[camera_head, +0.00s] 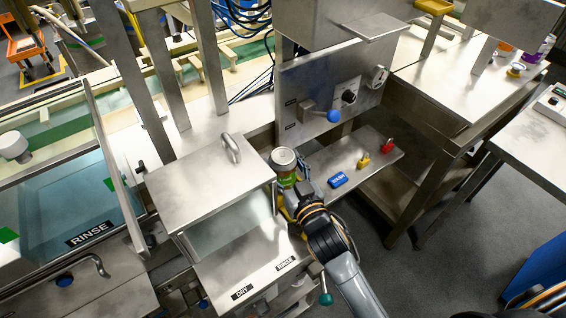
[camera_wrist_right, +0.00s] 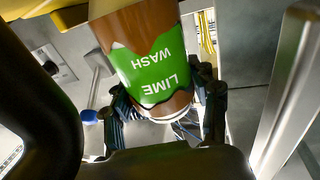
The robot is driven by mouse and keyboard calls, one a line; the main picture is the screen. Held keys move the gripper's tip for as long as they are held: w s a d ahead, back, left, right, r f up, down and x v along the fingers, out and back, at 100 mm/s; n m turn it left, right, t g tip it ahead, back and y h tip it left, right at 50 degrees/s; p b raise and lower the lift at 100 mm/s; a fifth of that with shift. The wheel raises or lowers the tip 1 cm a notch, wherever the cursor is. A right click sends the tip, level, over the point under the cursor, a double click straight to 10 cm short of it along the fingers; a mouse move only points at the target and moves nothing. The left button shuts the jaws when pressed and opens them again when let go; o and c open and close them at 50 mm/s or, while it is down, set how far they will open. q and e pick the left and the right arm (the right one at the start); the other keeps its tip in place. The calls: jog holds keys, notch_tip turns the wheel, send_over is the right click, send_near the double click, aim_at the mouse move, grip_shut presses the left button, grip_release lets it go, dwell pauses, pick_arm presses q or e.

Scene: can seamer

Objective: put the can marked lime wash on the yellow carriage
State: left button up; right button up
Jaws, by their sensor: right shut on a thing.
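The can marked lime wash (camera_head: 287,178) is upright, with a silver lid and a green label, just right of the steel box with a handle. In the right wrist view the can (camera_wrist_right: 150,65) shows "LIME WASH" upside down on green over brown. My right gripper (camera_head: 291,193) is shut on the can. A yellow part (camera_head: 283,206), which looks like the yellow carriage, shows low beside the can and gripper. Yellow (camera_wrist_right: 60,14) also shows by the can's lower end in the right wrist view. I cannot tell whether they touch. My left gripper is not in view.
The handled steel box (camera_head: 205,180) stands close left of the can. A steel panel with a blue knob (camera_head: 333,116) rises behind.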

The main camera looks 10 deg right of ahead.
jog(key=shift+f, duration=0.1)
jog(key=o, duration=1.2)
jog(key=s+d+b, duration=0.2)
jog(key=s, duration=1)
jog(key=shift+d, duration=0.15)
jog(key=shift+w, duration=0.1)
